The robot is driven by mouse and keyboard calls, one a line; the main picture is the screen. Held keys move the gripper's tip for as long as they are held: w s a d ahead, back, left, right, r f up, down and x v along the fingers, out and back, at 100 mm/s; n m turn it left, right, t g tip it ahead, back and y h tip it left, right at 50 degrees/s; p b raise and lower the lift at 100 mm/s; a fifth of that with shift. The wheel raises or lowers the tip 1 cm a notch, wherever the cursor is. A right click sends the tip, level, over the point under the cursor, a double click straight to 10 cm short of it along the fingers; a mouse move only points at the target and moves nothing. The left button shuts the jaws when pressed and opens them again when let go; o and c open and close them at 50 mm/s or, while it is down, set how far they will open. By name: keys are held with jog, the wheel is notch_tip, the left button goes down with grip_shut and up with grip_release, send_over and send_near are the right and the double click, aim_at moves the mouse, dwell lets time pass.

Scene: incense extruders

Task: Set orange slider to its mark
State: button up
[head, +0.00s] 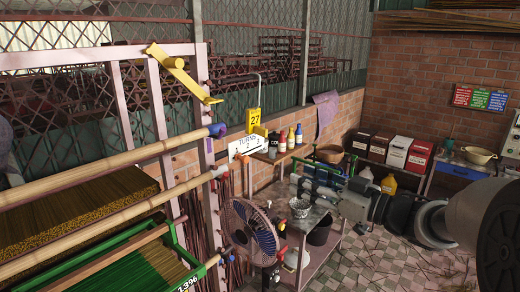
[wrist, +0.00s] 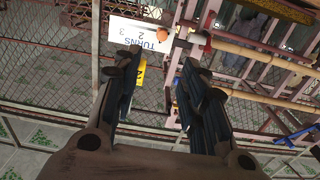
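The white TURNS sign (head: 246,146) stands by the end of the pink rack in the head view. It also shows in the wrist view (wrist: 140,36), turned over, with the figures 2 and 3. An orange rounded piece (wrist: 201,38) sits beside the sign's right edge there; it may be the orange slider. I cannot make out its mark or clearly pick out the slider in the head view. My gripper (wrist: 160,68) is open, its dark fingers apart with nothing between them. The sign and orange piece lie beyond the fingertips. I cannot clearly pick out the fingertips in the head view.
A yellow 27 sign (head: 254,121) stands just behind the TURNS sign. The pink rack (head: 157,100) with bamboo poles is at left. A fan (head: 252,230) stands below the sign, beside a metal worktable (head: 310,222). Bottles (head: 290,137) stand on a ledge behind.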

aim_at(247, 159)
jog(key=p+x, duration=0.1)
jog(key=x, duration=1.6)
jog(key=shift+s+a+p, duration=0.15)
jog(key=shift+p, duration=0.25)
jog(key=shift+c, duration=0.3)
grip_shut()
jog(key=shift+r, duration=0.1)
